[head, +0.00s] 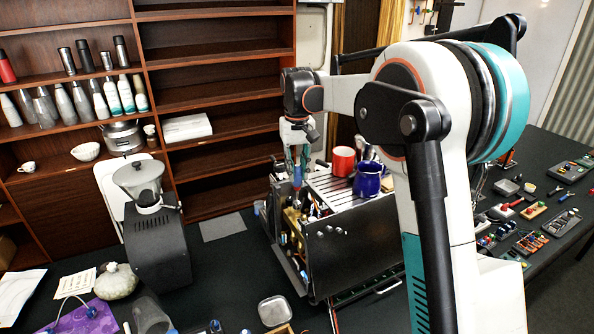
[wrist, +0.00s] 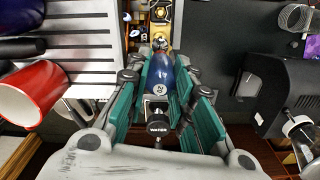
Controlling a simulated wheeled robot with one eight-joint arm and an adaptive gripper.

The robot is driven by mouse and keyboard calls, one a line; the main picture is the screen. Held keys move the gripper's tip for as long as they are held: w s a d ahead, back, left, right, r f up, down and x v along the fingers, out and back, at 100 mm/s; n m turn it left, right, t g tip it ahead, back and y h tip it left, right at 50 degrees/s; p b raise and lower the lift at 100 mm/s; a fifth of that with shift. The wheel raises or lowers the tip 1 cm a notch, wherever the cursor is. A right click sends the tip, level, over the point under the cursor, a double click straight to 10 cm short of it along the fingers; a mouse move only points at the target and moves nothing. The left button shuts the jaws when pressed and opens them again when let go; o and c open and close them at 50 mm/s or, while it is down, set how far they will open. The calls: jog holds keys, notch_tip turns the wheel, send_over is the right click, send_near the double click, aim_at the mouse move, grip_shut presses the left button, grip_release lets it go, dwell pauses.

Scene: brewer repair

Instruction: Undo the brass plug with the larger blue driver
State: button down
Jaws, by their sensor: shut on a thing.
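My gripper (wrist: 162,88) is shut on a blue driver (wrist: 161,74), whose rounded handle sits between the teal finger pads. In the head view my gripper (head: 298,160) points down over the left side of the opened coffee machine, with the blue handle (head: 296,183) below it. The driver's far end points at brass parts (wrist: 160,37) inside the machine. The handle and fingers hide its tip, so I cannot tell whether it touches the brass plug. Brass also shows in the head view (head: 292,220), but the plug is too small to pick out.
A black knob marked WATER (wrist: 157,129) is close to my gripper. A grinder (head: 158,235) stands left. Small parts lie on the right table.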

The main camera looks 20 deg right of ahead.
jog(key=shift+r, duration=0.55)
jog(key=shift+r+p, duration=1.7)
jog(key=shift+r, duration=0.85)
jog(key=shift+f, duration=0.1)
